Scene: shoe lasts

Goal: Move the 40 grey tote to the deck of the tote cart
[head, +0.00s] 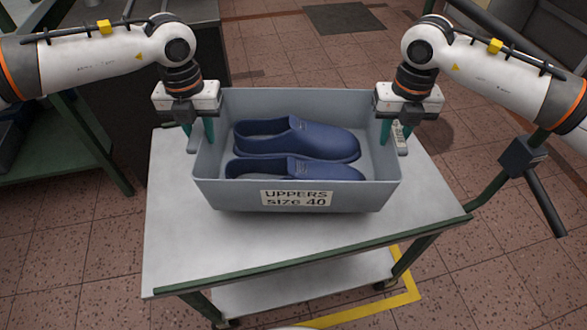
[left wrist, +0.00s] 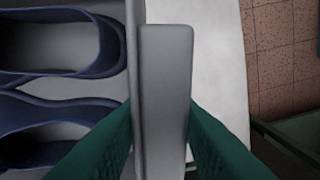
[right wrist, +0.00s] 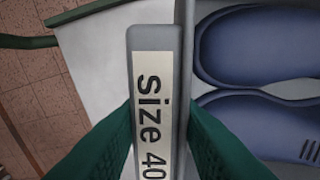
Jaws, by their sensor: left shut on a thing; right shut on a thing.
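The grey tote (head: 224,194) is labelled "UPPERS size 40" and holds two blue shoe uppers (head: 300,138). It is over the white deck of the cart (head: 175,240); whether its base touches the deck I cannot tell. My left gripper (head: 198,132) is shut on the tote's left side handle, which shows between the green fingers in the left wrist view (left wrist: 163,80). My right gripper (head: 394,132) is shut on the right side handle. That handle bears a "size 40" label (right wrist: 152,110) in the right wrist view. The tote looks about level.
The cart has a green front edge (head: 310,258), a lower shelf (head: 300,288) and a push handle (head: 545,195) at the right. A green-framed bench (head: 70,160) stands at the left. Yellow floor tape (head: 405,290) runs below the cart. The deck's front left is clear.

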